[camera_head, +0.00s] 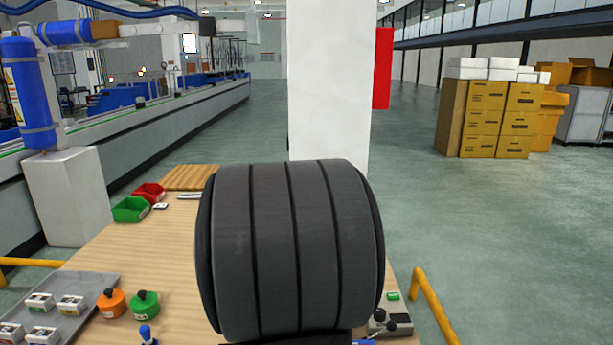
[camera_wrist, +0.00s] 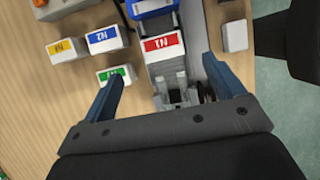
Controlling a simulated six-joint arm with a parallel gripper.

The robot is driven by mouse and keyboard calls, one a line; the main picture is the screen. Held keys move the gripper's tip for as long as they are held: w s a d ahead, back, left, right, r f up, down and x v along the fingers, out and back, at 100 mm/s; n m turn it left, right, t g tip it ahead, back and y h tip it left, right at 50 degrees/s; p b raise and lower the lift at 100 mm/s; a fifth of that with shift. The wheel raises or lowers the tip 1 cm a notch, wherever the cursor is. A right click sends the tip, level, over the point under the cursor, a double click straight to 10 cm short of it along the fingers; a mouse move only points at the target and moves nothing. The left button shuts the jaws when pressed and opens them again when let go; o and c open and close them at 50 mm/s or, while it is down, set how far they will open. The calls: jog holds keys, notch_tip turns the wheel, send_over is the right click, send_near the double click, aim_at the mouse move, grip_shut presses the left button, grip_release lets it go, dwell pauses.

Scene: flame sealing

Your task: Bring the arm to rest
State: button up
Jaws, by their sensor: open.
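My gripper (camera_wrist: 163,68) shows in the wrist view, with its two blue-grey fingers spread wide. Nothing is held between them. A white block with a red label (camera_wrist: 163,44) lies beyond the fingertips, at the top of a grey fixture (camera_wrist: 172,88). I cannot tell the height of the fingers above it. White blocks with a blue label (camera_wrist: 106,38), a yellow label (camera_wrist: 62,50) and a green label (camera_wrist: 117,74) lie on the wooden table left of the fixture. My gripper is not visible in the head view, where my own dark arm link hides the table's middle.
In the head view, a grey tray (camera_head: 87,284) with small boxes, an orange pot (camera_head: 111,304) and a green pot (camera_head: 145,305) stand at front left. A green bin (camera_head: 130,209) and red bin (camera_head: 148,193) stand farther back. Yellow rails (camera_head: 433,308) flank the table.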

jog(key=x, duration=1)
jog(key=shift+s+f, duration=0.15)
jog(key=shift+s, duration=0.05)
jog(key=shift+a+r, duration=0.1)
jog(key=shift+r, duration=0.15)
jog(key=shift+a, duration=0.1)
